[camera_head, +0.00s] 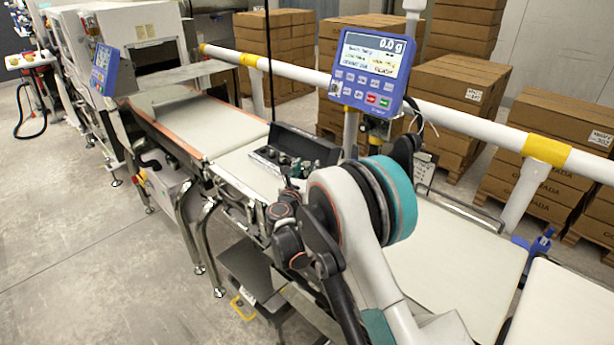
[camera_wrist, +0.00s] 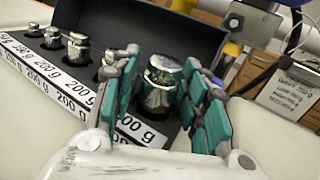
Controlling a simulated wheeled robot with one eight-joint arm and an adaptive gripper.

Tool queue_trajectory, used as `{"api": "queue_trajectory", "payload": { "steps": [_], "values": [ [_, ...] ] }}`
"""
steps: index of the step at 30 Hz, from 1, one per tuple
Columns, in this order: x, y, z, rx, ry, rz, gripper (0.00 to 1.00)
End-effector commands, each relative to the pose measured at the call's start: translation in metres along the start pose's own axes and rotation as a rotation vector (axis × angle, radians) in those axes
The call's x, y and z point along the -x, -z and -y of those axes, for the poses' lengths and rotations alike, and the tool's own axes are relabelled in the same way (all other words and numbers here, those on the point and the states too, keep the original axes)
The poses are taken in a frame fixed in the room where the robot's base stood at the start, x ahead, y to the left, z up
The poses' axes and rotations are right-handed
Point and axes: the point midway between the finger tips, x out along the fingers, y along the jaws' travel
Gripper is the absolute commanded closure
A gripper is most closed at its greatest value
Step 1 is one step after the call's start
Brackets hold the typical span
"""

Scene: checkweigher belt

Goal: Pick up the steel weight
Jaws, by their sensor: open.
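The largest steel weight (camera_wrist: 161,84), shiny with a knob top, stands upright at the right end of an open black case (camera_wrist: 190,38). My gripper (camera_wrist: 163,68) is open, with one teal-padded finger on each side of this weight. I cannot tell whether either pad touches it. Smaller steel weights, including one (camera_wrist: 78,50), stand in a row to the left; another is partly hidden by the left finger. The case's white front strip repeats "200 g". In the head view the case (camera_head: 308,143) is on the line, partly hidden by my arm.
A blue display (camera_head: 372,72) reading 0.0 g stands behind the case. A white rail (camera_head: 455,116) runs behind the belts. Pale belt surfaces lie left (camera_head: 215,128) and right (camera_head: 460,262) of the case. Stacked cartons (camera_head: 455,95) stand beyond the rail.

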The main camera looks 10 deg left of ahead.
Motion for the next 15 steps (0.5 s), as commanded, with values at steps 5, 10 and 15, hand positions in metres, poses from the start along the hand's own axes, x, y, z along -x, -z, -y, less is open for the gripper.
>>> {"api": "queue_trajectory", "payload": {
  "steps": [5, 10, 15],
  "values": [
    [-0.0022, -0.0006, 0.0002, 0.000, 0.000, 0.000, 0.59],
    [-0.0020, -0.0007, 0.0003, 0.000, 0.000, 0.000, 0.79],
    [-0.0020, -0.0013, 0.0002, 0.001, 0.000, 0.001, 1.00]
  ]
}}
